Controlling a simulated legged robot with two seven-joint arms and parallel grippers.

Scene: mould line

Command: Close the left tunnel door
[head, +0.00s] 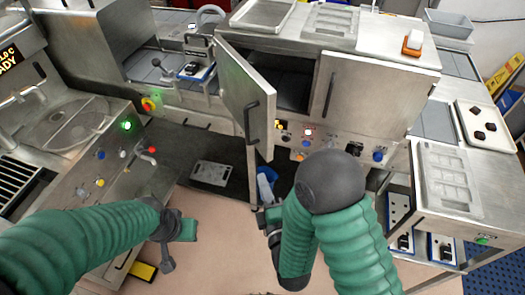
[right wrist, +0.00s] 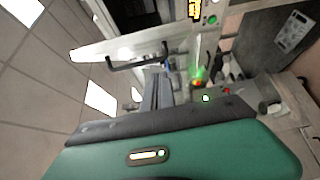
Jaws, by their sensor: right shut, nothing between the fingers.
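The left tunnel door (head: 240,88) is a steel panel that stands open, swung out from the tunnel housing, with a dark opening behind it. Its black bar handle (head: 252,122) is on its outer face. In the right wrist view a pale panel with a dark handle (right wrist: 135,62), apparently this door, lies beyond the fingers. My right gripper (head: 268,218) is below the door in the head view; its fingers (right wrist: 158,85) are shut and empty, apart from the handle. My left gripper (head: 180,230) is at lower left, away from the door; its jaw gap is unclear.
The right tunnel door (head: 365,95) is closed. A control panel with a red knob (head: 145,150) stands at left. A steel bench (head: 450,180) with a mould stands at right. Open floor (head: 215,245) lies between, with a grey plate (head: 212,173) on a dark area.

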